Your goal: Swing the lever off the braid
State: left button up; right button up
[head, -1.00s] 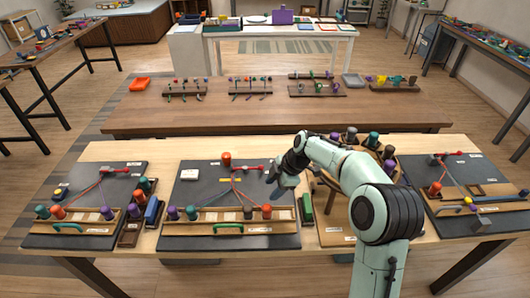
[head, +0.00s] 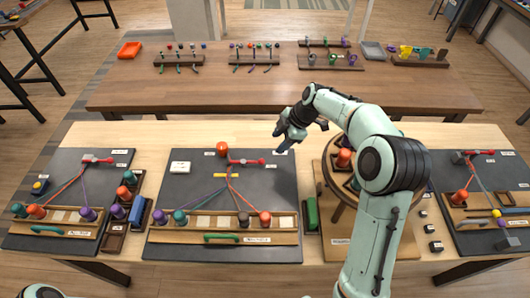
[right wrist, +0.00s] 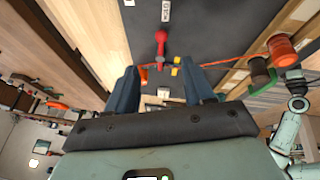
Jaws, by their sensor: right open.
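The red lever (head: 248,162) lies on the middle dark board (head: 270,190), its left end where the cords meet. The braid (head: 229,172) is a short stretch there, with red and purple cords fanning down to bobbins. I cannot tell whether the lever presses on it. My right gripper (head: 284,141) is above the board's back right corner, behind and right of the lever, and touches nothing that I can make out. The right wrist view shows its two fingers apart and empty (right wrist: 160,88), with the red lever (right wrist: 161,46) beyond them. My left gripper is out of view.
An orange bobbin (head: 222,149) stands behind the lever, and a yellow piece (head: 219,176) lies by the cords. A wooden rack (head: 185,238) holds bobbins along the front. A round stand (head: 334,190) with bobbins is to the right, partly behind my arm.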

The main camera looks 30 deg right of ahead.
aim_at(263, 160)
jog(key=p+x, duration=0.1)
jog(key=x, duration=1.2)
jog(key=shift+s, duration=0.15)
grip_shut()
